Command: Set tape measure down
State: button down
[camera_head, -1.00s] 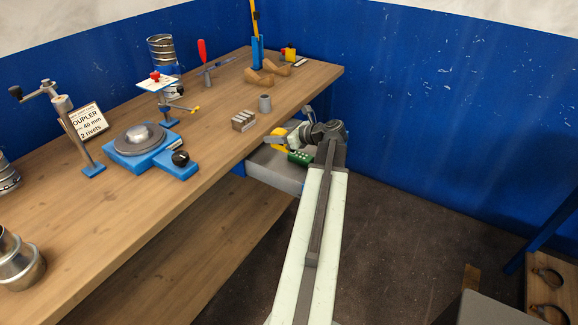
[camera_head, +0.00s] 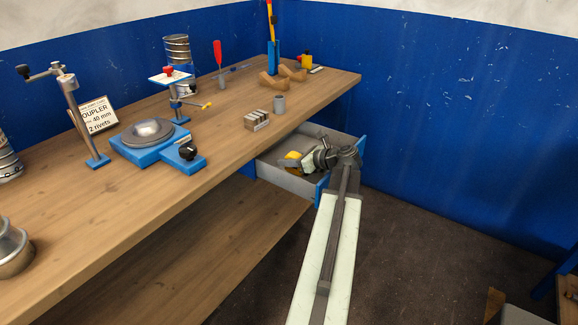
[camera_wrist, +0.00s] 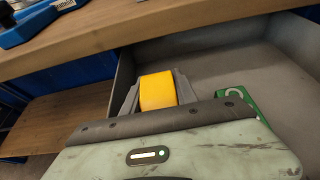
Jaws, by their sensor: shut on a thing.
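The yellow tape measure (camera_wrist: 157,91) sits between the two grey fingers of my gripper (camera_wrist: 156,84) in the wrist view. In the head view the tape measure (camera_head: 292,157) shows as a small yellow patch at my gripper (camera_head: 295,163). My gripper is shut on it, inside the outline of the open drawer (camera_head: 277,173) under the bench. I cannot tell whether the tape measure touches the drawer floor. My wrist hides the near part of the drawer in the wrist view.
A green object (camera_wrist: 238,98) lies in the drawer, right of my gripper. The drawer's right side has bare floor. The workbench (camera_head: 215,140) edge overhangs the drawer's back.

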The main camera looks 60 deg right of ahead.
jog(key=shift+r, duration=0.15)
jog(key=shift+f+b, duration=0.6)
jog(key=shift+f, duration=0.1)
jog(key=c, duration=1)
grip_release()
jog(key=shift+o, duration=0.2)
jog(key=shift+r, duration=0.15)
jog(key=shift+r+p, duration=0.4)
jog(key=shift+p, duration=0.15)
jog(key=p+v, duration=0.4)
jog(key=v, duration=0.8)
jog(key=shift+r+p, duration=0.15)
jog(key=shift+p, duration=0.25)
